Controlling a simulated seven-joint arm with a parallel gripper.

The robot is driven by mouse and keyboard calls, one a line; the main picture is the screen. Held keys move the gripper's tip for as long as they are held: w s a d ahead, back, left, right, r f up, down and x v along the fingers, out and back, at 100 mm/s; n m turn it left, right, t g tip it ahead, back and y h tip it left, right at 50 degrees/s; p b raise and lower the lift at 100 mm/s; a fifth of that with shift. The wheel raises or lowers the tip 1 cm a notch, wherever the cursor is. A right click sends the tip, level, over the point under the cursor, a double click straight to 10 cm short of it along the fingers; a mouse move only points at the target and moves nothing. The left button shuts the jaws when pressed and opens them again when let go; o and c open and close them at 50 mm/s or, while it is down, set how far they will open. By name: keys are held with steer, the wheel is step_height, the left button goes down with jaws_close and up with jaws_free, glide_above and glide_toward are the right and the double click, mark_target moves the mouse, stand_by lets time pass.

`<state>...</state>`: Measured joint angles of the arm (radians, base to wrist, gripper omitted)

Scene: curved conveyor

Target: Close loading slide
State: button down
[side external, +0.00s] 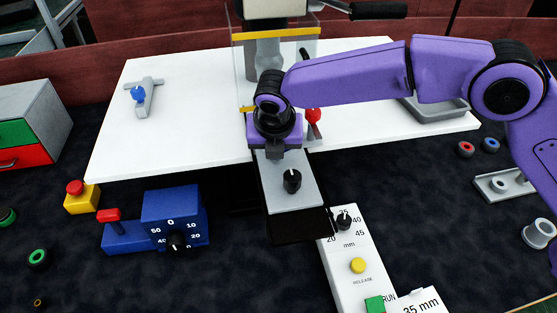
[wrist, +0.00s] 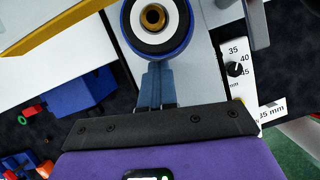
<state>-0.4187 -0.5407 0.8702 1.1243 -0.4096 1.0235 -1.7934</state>
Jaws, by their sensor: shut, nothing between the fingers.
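The loading slide (side external: 285,201) is a light grey plate with an upright black knob (side external: 292,181). It sticks out past the front edge of the white table (side external: 200,120), over a dark tray-like part. My gripper (side external: 277,153) points down over the slide's rear part, behind the knob. Its fingers are together and empty; whether they touch the plate I cannot tell. In the wrist view the fingers (wrist: 160,80) show beside a round part with a white ring and brass centre (wrist: 152,17). The grey plate (wrist: 196,62) runs beneath them. The slide's rear end is hidden by my gripper.
A clear guard with a yellow edge (side external: 290,33) stands behind my gripper. A red-knobbed lever (side external: 313,116) is close on its right. A blue dial box (side external: 173,216) and a white control panel (side external: 357,263) stand in front. The table's left part is mostly clear.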

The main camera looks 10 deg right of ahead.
steer(key=shift+d+f, duration=0.1)
steer(key=d+v, duration=0.1)
steer(key=v, duration=0.9)
steer(key=n, duration=0.1)
glide_above(286, 223)
steer(key=a, duration=0.1)
steer(key=s+d+n, duration=0.1)
steer(key=s, duration=0.7)
steer(key=shift+y, duration=0.4)
steer(key=x, duration=1)
steer(key=shift+s+d+f, duration=0.1)
steer(key=shift+f, duration=0.05)
steer(key=w, duration=0.3)
steer(key=shift+f, duration=0.25)
steer(key=shift+w, duration=0.65)
steer(key=shift+w, duration=0.1)
